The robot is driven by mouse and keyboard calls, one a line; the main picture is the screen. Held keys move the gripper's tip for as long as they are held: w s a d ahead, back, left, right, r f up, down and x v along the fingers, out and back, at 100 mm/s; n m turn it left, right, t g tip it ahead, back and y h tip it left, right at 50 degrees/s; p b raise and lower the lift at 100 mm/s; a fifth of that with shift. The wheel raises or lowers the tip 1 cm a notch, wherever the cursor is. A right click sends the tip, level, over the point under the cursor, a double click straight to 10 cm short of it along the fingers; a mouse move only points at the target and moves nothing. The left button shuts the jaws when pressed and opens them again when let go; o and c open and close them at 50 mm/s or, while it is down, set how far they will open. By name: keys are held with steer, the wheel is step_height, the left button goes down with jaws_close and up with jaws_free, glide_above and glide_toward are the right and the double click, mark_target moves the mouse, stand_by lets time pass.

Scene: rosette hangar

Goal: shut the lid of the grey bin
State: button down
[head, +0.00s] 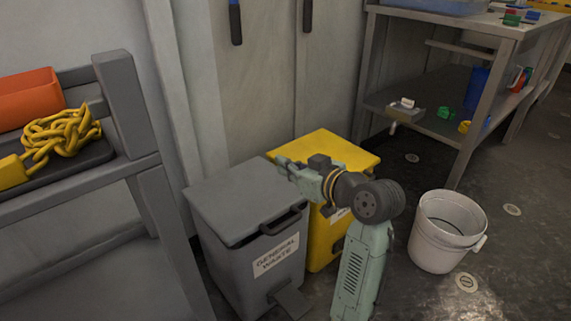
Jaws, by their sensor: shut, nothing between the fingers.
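The grey bin (245,270) stands at lower centre in the head view, with a "GENERAL WASTE" label on its front. Its grey lid (235,197) lies over the top, about level, with a dark handle (285,222) at the front. A dark line shows under the lid's front edge; I cannot tell whether the lid is fully seated. My gripper (284,168) is shut and empty. It appears over the lid's right edge, pointing left; I cannot tell whether it touches the lid.
A yellow bin (335,144) stands right beside the grey bin, partly behind my arm. A white bucket (436,252) is on the floor at right. A grey rack (70,180) with a yellow chain (60,132) stands at left. A workbench (480,30) is at upper right.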

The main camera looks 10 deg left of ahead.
steer(key=v, duration=1.2)
